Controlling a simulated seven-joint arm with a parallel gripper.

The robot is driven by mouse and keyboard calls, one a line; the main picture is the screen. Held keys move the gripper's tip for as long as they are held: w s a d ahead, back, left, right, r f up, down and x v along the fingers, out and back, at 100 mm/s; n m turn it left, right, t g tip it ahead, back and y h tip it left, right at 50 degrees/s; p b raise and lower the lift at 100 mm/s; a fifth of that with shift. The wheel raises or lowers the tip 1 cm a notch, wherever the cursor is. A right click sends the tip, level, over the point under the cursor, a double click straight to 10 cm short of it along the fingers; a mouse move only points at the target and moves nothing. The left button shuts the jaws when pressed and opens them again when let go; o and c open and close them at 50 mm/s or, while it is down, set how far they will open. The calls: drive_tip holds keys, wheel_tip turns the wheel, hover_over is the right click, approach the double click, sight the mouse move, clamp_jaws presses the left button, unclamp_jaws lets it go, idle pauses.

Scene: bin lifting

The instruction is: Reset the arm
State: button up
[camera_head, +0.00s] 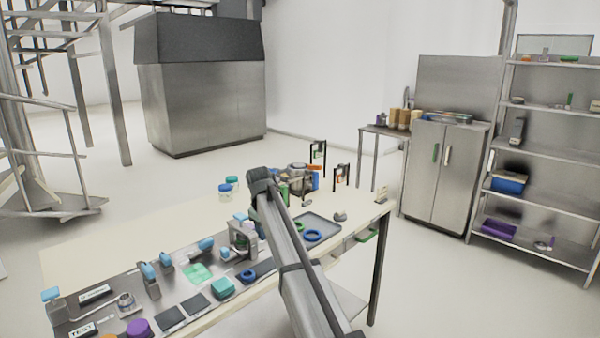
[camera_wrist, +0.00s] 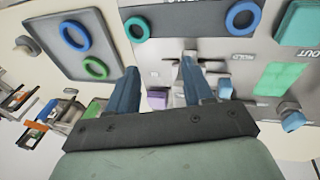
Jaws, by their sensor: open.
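My arm (camera_head: 290,255) rises from the bottom of the head view and reaches over the workbench. Its dark wrist end is bent down near the middle of the bench, and the fingers cannot be made out clearly there. In the wrist view my gripper (camera_wrist: 162,72) is open, with two blue fingers apart. No object is held between them. A metal fixture (camera_wrist: 188,72) on the bench shows beyond and between the fingers. A small purple block (camera_wrist: 157,98) also shows between them. I cannot tell whether a finger touches anything.
A grey tray (camera_wrist: 48,44) holds a blue ring (camera_wrist: 75,36) and a green ring (camera_wrist: 96,68). The bench also carries a teal block (camera_head: 222,288), a purple round piece (camera_head: 139,328) and several blue-topped tools. Metal shelves (camera_head: 540,150) stand at right. Floor is open behind the bench.

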drive_tip(key=s+d+f, duration=0.4)
drive_tip(key=d+f, duration=0.1)
drive_tip(key=d, duration=0.2)
drive_tip(key=s+d+f+m+g, duration=0.15)
drive_tip(key=s+d+f, duration=0.35)
drive_tip(key=f, duration=0.7)
drive_tip(key=s+d+f+m+g, duration=0.1)
drive_tip(key=s+d+f+g, duration=0.15)
drive_tip(key=s+f, duration=0.7)
drive_tip(key=s+d+f+m+g, duration=0.15)
drive_tip(key=s+d+f, duration=0.35)
drive_tip(key=f, duration=0.9)
drive_tip(key=s+d+f+m+g, duration=0.1)
drive_tip(key=s+d+f, duration=0.2)
drive_tip(key=s+f, duration=0.45)
drive_tip(key=s+d+f+m+g, duration=0.1)
drive_tip(key=s+d+f+m, duration=0.3)
drive_tip(key=s, duration=0.7)
drive_tip(key=s+f+g, duration=0.1)
drive_tip(key=s+f, duration=0.2)
drive_tip(key=s, duration=0.7)
drive_tip(key=s+d+f+g, duration=0.1)
drive_tip(key=s+f, duration=0.2)
drive_tip(key=s, duration=0.8)
drive_tip(key=shift+s+m+y, duration=0.3)
drive_tip(key=shift+m, duration=0.1)
